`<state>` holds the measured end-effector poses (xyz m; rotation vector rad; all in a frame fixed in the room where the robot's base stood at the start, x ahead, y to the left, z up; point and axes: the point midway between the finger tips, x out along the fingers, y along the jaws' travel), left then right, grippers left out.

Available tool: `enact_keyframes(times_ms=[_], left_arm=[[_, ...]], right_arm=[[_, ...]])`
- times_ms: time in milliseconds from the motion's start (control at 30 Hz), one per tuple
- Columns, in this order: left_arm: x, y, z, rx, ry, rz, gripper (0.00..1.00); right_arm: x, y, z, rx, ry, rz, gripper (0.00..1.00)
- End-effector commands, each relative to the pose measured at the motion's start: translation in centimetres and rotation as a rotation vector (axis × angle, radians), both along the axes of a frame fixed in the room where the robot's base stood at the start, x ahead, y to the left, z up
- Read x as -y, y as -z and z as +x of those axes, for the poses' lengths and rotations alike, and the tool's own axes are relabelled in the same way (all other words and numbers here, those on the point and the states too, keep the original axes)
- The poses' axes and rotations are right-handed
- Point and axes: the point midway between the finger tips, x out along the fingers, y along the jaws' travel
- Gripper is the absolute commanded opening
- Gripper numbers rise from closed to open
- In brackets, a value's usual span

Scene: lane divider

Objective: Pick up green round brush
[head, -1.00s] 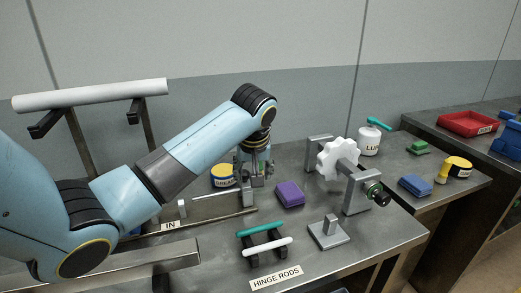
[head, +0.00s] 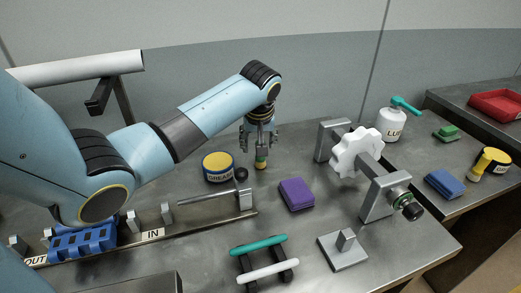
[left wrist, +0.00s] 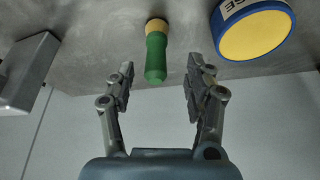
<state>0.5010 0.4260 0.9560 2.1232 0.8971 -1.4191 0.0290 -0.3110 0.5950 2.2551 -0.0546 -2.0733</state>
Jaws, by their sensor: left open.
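The green round brush (left wrist: 156,58) stands on the grey table, with a green handle and a yellowish lower part. In the head view it is small (head: 261,162), just below my left gripper, which partly hides its top. My left gripper (head: 261,148) is open and points down over the brush. In the left wrist view the brush shows beyond the two spread fingers (left wrist: 160,85), in line with the gap between them. I cannot tell whether the handle top is between the fingertips. My right gripper is not in view.
A blue and yellow grease tin (head: 218,167) stands close left of the brush. A purple block (head: 297,194) lies in front, and a metal stand with a white handwheel (head: 357,153) is to the right. A rail with a rod (head: 205,208) runs front left.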

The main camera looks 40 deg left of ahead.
Motion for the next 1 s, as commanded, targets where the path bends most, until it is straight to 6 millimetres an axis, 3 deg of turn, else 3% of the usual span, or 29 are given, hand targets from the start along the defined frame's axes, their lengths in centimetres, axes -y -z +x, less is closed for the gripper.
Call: enact_keyframes(times_ms=[367, 667, 1000], left_arm=[[-0.8, 4.5, 1.5, -0.001, 0.001, 0.000, 0.53], [-1.0, 4.9, 1.6, 0.000, 0.001, 0.000, 0.53], [-1.0, 4.9, 1.6, 0.000, 0.001, 0.000, 0.09]], right_arm=[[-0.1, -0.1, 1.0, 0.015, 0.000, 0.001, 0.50], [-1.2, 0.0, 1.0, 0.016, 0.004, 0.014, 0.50], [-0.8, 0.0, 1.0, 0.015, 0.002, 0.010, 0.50]])
